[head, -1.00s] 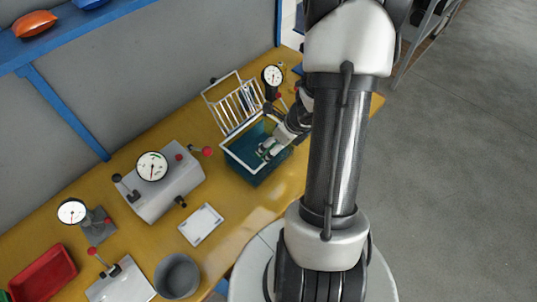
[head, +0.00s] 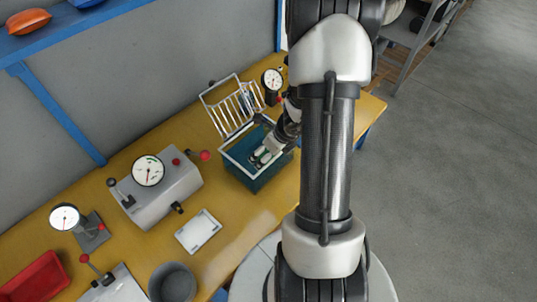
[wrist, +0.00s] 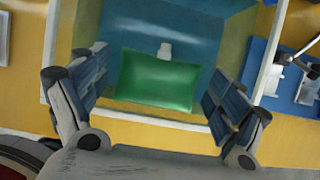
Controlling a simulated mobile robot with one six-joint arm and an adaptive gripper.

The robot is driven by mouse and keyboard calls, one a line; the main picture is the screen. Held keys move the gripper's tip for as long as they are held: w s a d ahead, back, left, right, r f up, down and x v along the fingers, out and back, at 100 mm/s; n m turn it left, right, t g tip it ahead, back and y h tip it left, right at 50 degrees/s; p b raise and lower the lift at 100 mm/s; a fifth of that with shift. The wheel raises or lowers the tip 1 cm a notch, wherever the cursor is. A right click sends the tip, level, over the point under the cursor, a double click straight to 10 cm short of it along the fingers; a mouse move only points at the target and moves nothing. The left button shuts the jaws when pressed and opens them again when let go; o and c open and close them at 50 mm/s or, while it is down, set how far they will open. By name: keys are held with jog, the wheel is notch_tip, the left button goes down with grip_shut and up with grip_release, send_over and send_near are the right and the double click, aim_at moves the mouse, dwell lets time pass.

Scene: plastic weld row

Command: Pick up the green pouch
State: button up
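The green pouch (wrist: 157,80) lies in a teal bin with a pale rim. The bin (head: 251,181) stands toward the far right end of the yellow bench in the head view, and its rim (wrist: 48,48) shows in the wrist view. My gripper (wrist: 157,68) is open, with one finger to the left of the pouch and one to the right. Nothing is held between the fingers. In the head view my gripper (head: 264,154) is at the bin's opening, and I cannot make out the pouch clearly there.
A white wire rack (head: 232,107) and a dial gauge (head: 272,80) stand just behind the bin. A grey gauge box (head: 160,186), a white card (head: 198,231), a grey pot (head: 173,283) and a red tray (head: 35,280) are farther left.

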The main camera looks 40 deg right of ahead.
jog(key=c, duration=0.7)
jog(key=shift+o, duration=0.2)
notch_tip(320, 180, up, 20)
jog(key=p, duration=1.4)
